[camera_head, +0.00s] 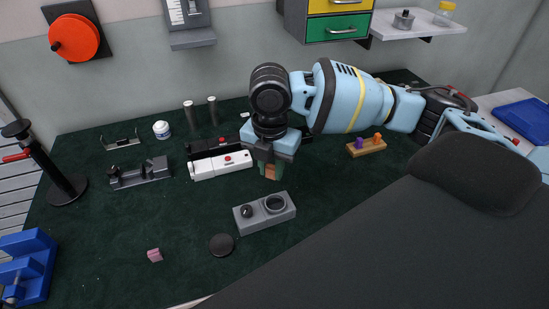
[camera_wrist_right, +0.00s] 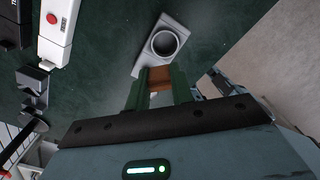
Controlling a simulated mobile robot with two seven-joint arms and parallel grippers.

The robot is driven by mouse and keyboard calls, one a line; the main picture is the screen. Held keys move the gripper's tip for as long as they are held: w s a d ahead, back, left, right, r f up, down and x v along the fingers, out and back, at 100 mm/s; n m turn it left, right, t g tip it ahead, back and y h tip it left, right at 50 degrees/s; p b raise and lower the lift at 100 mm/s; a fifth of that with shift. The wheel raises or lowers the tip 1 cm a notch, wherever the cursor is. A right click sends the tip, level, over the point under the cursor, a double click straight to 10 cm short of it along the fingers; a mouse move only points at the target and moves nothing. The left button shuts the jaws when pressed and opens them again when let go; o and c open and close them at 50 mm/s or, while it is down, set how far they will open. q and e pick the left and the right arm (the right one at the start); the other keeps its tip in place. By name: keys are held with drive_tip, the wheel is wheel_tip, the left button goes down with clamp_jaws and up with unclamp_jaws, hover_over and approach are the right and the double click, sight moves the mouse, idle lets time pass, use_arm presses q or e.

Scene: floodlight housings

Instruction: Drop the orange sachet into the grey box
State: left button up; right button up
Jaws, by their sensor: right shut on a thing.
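The grey box (camera_head: 256,222) stands on the dark green table near the middle in the head view, with a round opening at its right end and a dark round part at its left. It also shows in the right wrist view (camera_wrist_right: 175,25), opening upwards. My right gripper (camera_head: 271,171) is above and behind the box in the head view, pointing down. It is shut on the orange sachet (camera_wrist_right: 158,77), which looks brownish-orange between the green fingers (camera_wrist_right: 160,82). The sachet is apart from the opening in the wrist view. Its upper part is hidden by the gripper. My left gripper is not in view.
A white device (camera_head: 222,167) with a red button lies left of the gripper. A wooden block (camera_head: 367,147) with purple and orange pegs is to the right. A black disc (camera_head: 221,244) and a pink block (camera_head: 154,255) lie in front.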

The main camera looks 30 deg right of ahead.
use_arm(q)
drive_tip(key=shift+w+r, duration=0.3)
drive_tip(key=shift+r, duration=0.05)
use_arm(e)
drive_tip(key=n, duration=0.5)
drive_tip(key=w+d+r+n, duration=0.1)
drive_tip(key=n, duration=0.2)
drive_tip(key=shift+r, duration=0.1)
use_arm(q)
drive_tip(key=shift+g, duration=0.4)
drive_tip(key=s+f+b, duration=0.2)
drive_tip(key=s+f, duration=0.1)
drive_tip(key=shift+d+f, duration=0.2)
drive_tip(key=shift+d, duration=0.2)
use_arm(e)
wheel_tip(320, 180, down, 6)
drive_tip(key=o, duration=0.7)
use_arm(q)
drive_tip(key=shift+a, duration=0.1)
use_arm(e)
drive_tip(key=o, duration=0.3)
